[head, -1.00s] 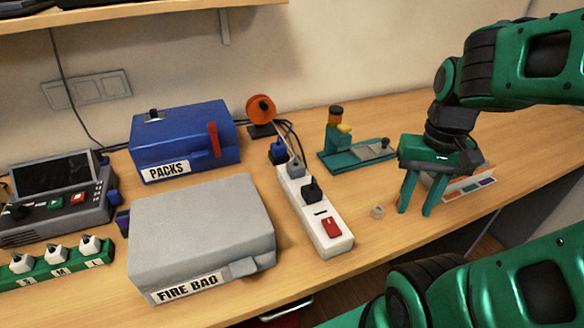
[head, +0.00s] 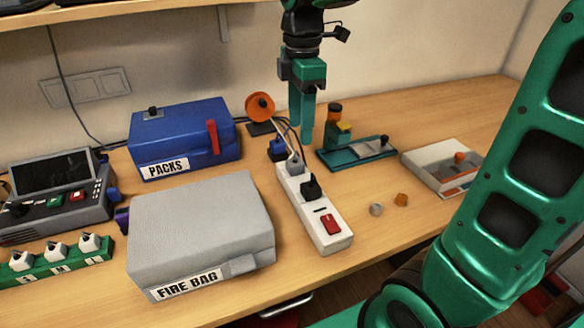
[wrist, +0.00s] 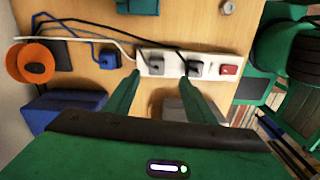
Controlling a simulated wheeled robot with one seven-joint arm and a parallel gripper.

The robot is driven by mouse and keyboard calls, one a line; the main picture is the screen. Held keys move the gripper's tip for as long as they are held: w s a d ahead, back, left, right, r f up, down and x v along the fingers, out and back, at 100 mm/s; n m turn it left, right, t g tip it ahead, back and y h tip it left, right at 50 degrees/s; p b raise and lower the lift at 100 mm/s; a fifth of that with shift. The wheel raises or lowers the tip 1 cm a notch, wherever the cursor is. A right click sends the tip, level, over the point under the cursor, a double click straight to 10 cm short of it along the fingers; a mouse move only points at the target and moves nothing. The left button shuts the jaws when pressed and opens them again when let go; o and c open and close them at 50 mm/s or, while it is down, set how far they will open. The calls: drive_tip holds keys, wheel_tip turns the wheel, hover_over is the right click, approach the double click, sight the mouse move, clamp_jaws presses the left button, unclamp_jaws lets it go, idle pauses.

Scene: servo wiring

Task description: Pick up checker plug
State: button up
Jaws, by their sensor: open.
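The white power strip (head: 335,240) lies on the table, with a black plug (head: 311,187) and a grey plug (head: 296,166) on it; a blue plug (head: 277,150) is at its far end. I cannot tell which is the checker plug. My gripper (head: 301,135) is open and empty, pointing down above the strip's far end. In the wrist view its fingers (wrist: 160,78) are spread below the strip in the picture, with the grey plug (wrist: 156,66) between their tips and the black plug (wrist: 194,67) just right of them.
A grey FIRE BAG box (head: 200,235) and a blue PACKS box (head: 180,135) stand left of the strip. An orange spool (head: 260,106) with cables stands behind. A teal fixture (head: 355,152), a small grey piece (head: 376,209), an orange piece (head: 401,199) and a white tray (head: 425,178) are right.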

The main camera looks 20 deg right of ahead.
drive_tip(key=a, duration=0.1)
drive_tip(key=n, duration=0.1)
hover_over(295, 161)
drive_tip(key=f, duration=0.4)
drive_tip(key=shift+s+a+f, duration=0.15)
drive_tip(key=shift+a+f, duration=0.05)
drive_tip(key=shift+a, duration=0.05)
drive_tip(key=shift+d+f, duration=0.15)
drive_tip(key=shift+f, duration=2.95)
drive_tip(key=c, duration=1.2)
